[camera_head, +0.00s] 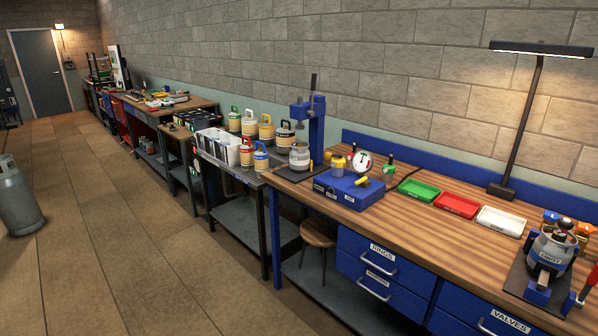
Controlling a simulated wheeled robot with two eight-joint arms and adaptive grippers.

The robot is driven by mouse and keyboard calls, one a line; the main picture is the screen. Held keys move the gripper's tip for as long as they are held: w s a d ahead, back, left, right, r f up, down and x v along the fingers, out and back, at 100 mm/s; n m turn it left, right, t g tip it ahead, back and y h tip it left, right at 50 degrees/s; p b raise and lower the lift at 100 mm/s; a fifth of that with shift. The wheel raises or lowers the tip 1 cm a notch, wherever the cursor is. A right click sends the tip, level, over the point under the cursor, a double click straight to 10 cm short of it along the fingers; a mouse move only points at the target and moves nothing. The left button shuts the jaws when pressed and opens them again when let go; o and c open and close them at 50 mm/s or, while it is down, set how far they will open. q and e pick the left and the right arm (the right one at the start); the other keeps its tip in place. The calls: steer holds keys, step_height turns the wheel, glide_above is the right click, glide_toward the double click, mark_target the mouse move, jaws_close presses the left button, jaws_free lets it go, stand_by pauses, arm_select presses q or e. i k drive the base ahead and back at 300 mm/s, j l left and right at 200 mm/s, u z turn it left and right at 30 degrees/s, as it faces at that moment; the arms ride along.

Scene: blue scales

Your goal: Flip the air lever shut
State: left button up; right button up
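A blue box (348,188) with small white labels too small to read stands on the wooden workbench. On it are a round white gauge (360,161), a yellow-topped fitting (338,162) and a yellow lever-like handle (361,181), which lies low over the box top. I take this handle to be the air lever, but I cannot read a label for it. Whether it is open or shut is too small to tell. Neither of my grippers is in view, and nothing touches the box.
A blue press (316,130) and a grey canister (299,156) stand left of the box. Green (419,191), red (457,204) and white trays (501,220) lie to its right. A clamped canister (552,250) is at far right. A stool (319,234) stands under the bench; the left floor is mostly free.

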mark_target(364, 178)
steer(key=i+j+z, duration=0.3)
steer(key=i, duration=0.2)
steer(key=i+j+z, duration=0.3)
steer(key=i, duration=0.15)
steer(key=l, duration=0.1)
